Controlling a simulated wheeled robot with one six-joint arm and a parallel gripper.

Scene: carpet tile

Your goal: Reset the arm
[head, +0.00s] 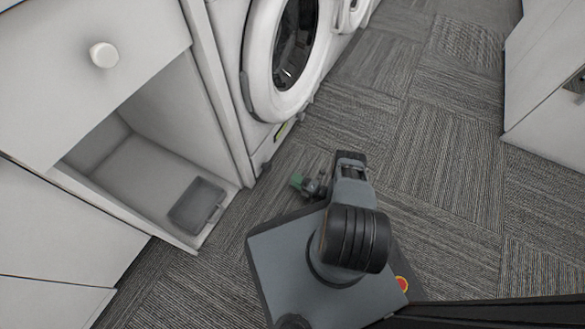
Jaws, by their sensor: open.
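My arm (352,215) rises from my base and is folded in close above it. My gripper (299,182) is at the arm's far end, to the left of the upper link, low over the carpet just beyond my base. It is small in view, with a greenish tip. It is open, and I see nothing held in it. The arm hides part of the base and carpet.
At left is a white cabinet (66,221) with an open compartment holding a grey rectangular handled object (197,203). A white front-loading washing machine (268,100) stands beyond it. White cabinetry (548,85) stands at right. Carpet (430,130) between is clear.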

